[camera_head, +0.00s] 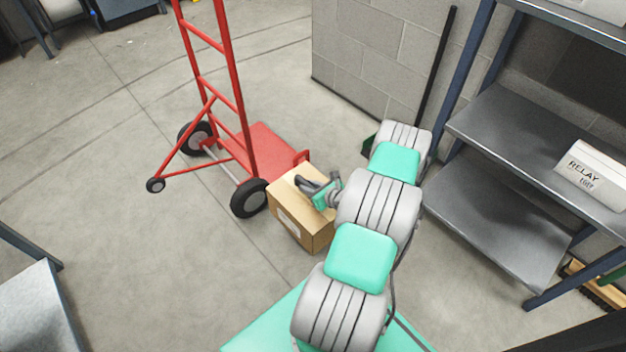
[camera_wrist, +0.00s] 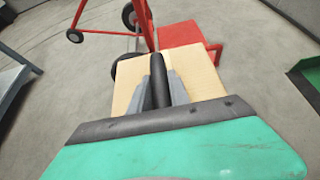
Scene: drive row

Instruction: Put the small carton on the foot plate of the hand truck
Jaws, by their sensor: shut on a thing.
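The small carton (camera_head: 302,223) is a tan box with a white label on its side. My gripper (camera_head: 308,186) is shut on it from above; the fingers hide part of its top. In the wrist view the carton (camera_wrist: 205,72) lies just beyond my fingers (camera_wrist: 160,80). The red hand truck (camera_head: 215,75) stands upright with black wheels. Its red foot plate (camera_head: 268,143) is flat and bare, just beyond the carton. The carton overlaps the plate's near edge in the picture; I cannot tell whether they touch. The foot plate also shows in the wrist view (camera_wrist: 183,34).
A grey metal shelf unit (camera_head: 505,215) with a white relay box (camera_head: 592,174) stands at right. A block wall (camera_head: 375,55) rises behind, with a black pole (camera_head: 436,80) and a green thing at its foot. A grey table (camera_head: 38,308) is at lower left. Open floor lies left.

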